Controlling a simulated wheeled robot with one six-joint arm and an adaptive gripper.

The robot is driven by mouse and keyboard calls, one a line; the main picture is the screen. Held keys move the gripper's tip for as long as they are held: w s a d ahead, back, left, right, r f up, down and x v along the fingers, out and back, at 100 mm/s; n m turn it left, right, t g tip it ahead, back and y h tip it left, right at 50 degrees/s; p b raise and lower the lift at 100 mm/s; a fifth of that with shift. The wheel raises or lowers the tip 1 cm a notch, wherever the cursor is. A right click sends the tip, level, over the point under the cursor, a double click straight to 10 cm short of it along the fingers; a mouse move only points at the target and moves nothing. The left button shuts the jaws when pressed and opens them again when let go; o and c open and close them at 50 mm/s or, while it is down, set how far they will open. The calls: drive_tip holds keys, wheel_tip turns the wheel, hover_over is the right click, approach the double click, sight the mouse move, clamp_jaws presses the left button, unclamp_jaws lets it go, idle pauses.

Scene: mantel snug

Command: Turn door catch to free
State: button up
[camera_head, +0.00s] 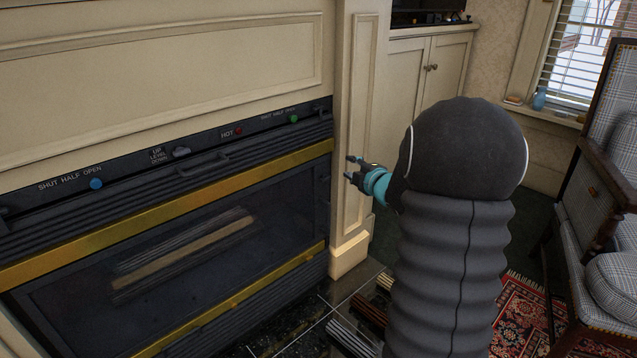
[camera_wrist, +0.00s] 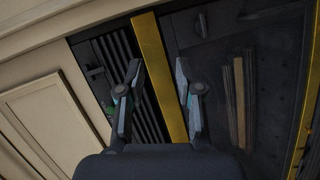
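The fireplace door has a dark glass pane (camera_head: 190,255) between brass bars and appears shut. In the wrist view, a small elongated dark piece (camera_wrist: 200,25) sits on the dark frame beyond the right fingertip; it may be the door catch. Another small dark piece (camera_wrist: 95,71) sits on the black strip to the left. I cannot tell for certain which is the catch, nor its setting. My gripper (camera_head: 350,167) is in front of the cream pilaster at the fireplace's right end. In the wrist view my gripper (camera_wrist: 157,68) is open and empty, its fingers apart over the brass bar.
The control strip carries a blue knob (camera_head: 96,184), a red knob (camera_head: 239,131) and a green knob (camera_head: 293,118). A dark bar handle (camera_head: 205,165) crosses the grille. A checked armchair (camera_head: 605,180) stands at right on a red patterned rug (camera_head: 525,315). Dark tiles lie before the hearth.

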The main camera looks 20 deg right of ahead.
sight(326, 179)
drive_tip(key=s+d+f+n+t+y+b, duration=0.1)
drive_tip(key=d+f+n+y, duration=0.15)
drive_tip(key=f, duration=0.25)
drive_tip(key=d+f+n+y+b, duration=0.1)
drive_tip(key=f+n+y, duration=0.3)
drive_tip(key=f, duration=0.2)
drive_tip(key=shift+m+h, duration=0.25)
drive_tip(key=x, duration=1.3)
drive_tip(key=shift+w+r+p, duration=0.25)
drive_tip(key=shift+w+p, duration=0.05)
drive_tip(key=shift+p, duration=0.1)
clamp_jaws()
